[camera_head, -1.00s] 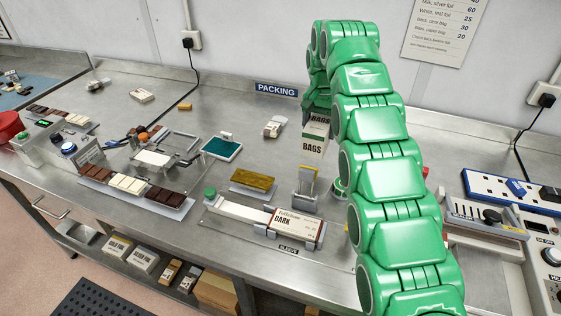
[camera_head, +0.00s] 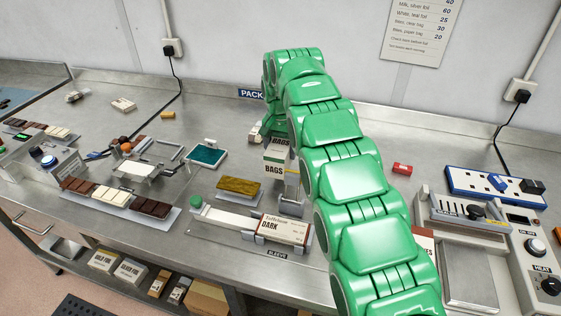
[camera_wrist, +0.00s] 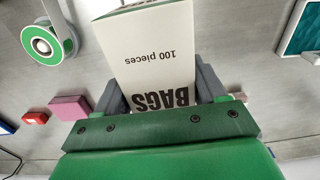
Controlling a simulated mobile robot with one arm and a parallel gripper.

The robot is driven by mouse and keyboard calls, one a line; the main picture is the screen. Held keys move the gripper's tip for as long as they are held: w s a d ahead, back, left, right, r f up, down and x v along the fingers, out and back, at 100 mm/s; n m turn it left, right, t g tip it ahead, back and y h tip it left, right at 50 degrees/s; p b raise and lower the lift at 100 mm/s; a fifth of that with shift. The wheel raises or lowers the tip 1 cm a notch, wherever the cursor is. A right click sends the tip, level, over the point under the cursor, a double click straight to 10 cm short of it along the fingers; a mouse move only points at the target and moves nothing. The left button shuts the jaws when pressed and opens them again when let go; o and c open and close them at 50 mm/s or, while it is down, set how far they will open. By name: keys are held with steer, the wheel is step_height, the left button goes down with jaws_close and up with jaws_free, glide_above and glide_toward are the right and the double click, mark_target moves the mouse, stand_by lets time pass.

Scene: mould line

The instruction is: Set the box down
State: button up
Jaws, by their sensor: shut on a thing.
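My gripper (camera_wrist: 158,88) is shut on a white box marked BAGS (camera_wrist: 150,50), with one grey finger on each side of it. The wrist view shows "100 pieces" on its face and a green edge at its far end. In the head view the box (camera_head: 275,167) hangs upright below my gripper (camera_head: 276,137), in front of the PACKING sign (camera_head: 250,93). My arm covers its right side. I cannot tell whether its base touches the steel bench (camera_head: 345,100).
The sleeve fixture with a DARK carton (camera_head: 284,230) stands in front of the box. A gold bar (camera_head: 239,186) and a teal pad (camera_head: 206,154) lie to its left. A heat sealer (camera_head: 465,210) and a blue power strip (camera_head: 495,186) are at the right. The wrist view shows a green-rimmed roll (camera_wrist: 42,44).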

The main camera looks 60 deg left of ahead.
steer(key=shift+f, duration=2.5)
steer(key=shift+f, duration=0.1)
steer(key=o, duration=1.3)
steer(key=shift+r, duration=3.85)
